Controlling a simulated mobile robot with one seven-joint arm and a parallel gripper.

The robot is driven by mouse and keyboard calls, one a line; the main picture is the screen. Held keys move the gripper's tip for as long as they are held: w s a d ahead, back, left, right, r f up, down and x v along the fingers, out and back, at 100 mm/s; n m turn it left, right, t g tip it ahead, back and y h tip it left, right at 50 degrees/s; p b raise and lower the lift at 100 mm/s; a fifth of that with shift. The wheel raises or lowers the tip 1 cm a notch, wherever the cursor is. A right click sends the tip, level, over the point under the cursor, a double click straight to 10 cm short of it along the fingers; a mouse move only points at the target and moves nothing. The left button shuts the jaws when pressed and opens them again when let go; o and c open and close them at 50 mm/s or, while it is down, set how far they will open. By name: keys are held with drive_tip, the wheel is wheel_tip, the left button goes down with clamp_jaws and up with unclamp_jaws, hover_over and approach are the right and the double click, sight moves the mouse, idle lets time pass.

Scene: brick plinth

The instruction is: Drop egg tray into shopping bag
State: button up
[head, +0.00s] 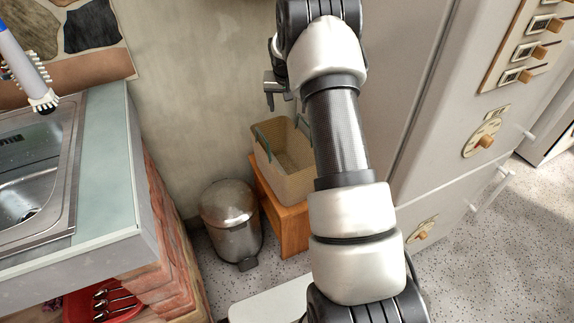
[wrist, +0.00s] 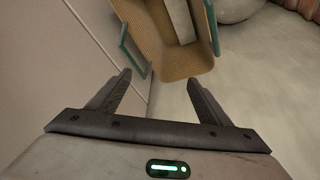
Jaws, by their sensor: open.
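The shopping bag (head: 282,187) is a tan, open-topped bag with green handles. It stands upright on a small wooden stool against the wall in the head view. The bag also shows at the top of the wrist view (wrist: 187,67), beyond my fingertips, with a green handle at each side. My gripper (head: 269,98) is above the bag in the head view, partly hidden behind my arm. In the wrist view my gripper (wrist: 159,78) has its two fingers wide apart with nothing between them.
A metal trash bin (head: 231,222) stands left of the wooden stool (head: 293,232). A counter with a sink (head: 38,178) is at the left, on a brick plinth (head: 165,225). A tall white fridge-like appliance (head: 440,130) stands right of my arm. Speckled floor is clear at lower right.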

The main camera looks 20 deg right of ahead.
drive_tip(key=p+v, duration=0.3)
drive_tip(key=v, duration=1.4)
drive_tip(key=shift+a, duration=0.15)
drive_tip(key=shift+s, duration=0.2)
